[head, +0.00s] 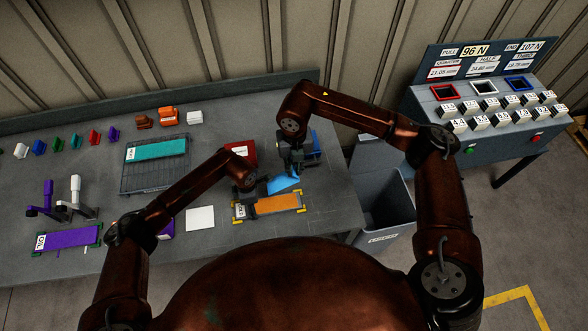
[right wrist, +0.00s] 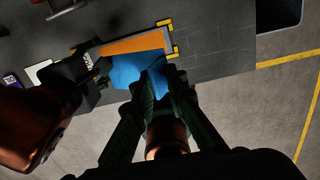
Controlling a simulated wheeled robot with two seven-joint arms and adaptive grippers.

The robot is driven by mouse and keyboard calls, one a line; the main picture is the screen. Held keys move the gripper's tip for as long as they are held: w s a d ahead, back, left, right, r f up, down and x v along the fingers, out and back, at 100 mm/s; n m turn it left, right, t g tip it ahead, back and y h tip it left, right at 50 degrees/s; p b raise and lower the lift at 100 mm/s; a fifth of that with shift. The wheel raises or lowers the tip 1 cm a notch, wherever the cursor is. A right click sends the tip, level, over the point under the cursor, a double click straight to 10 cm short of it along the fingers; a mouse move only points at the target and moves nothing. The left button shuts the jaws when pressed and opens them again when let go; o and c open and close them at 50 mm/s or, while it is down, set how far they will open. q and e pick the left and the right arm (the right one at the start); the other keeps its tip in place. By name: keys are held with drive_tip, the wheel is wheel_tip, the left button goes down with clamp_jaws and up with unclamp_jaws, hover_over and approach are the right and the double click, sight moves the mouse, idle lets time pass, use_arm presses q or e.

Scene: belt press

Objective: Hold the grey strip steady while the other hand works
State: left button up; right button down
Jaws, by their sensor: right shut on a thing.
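The strip in front of me is orange (head: 278,204), not grey, and lies flat between yellow corner brackets with a white label at its left end. I cannot make out a separate grey strip. My right gripper (head: 291,172) is shut on a blue piece (head: 281,184) just behind the orange strip. In the right wrist view the blue piece (right wrist: 136,76) lies between the fingers (right wrist: 160,76) and reaches the strip's edge (right wrist: 135,44). My left gripper (head: 247,192) is beside the strip's label end; its fingers are too dark to read.
A teal strip (head: 160,149) lies on a wire rack (head: 150,180); a purple strip (head: 70,238) lies at the far left. A red box (head: 240,150) stands behind the left arm. A white square (head: 200,218) lies nearby. A grey bin (head: 384,195) stands off the table's right end.

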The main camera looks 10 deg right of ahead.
use_arm(q)
drive_tip(key=shift+s+a+f, duration=0.1)
drive_tip(key=o, duration=1.5)
drive_tip(key=shift+r, duration=0.55)
wheel_tip(320, 180, up, 11)
drive_tip(key=shift+r, duration=0.1)
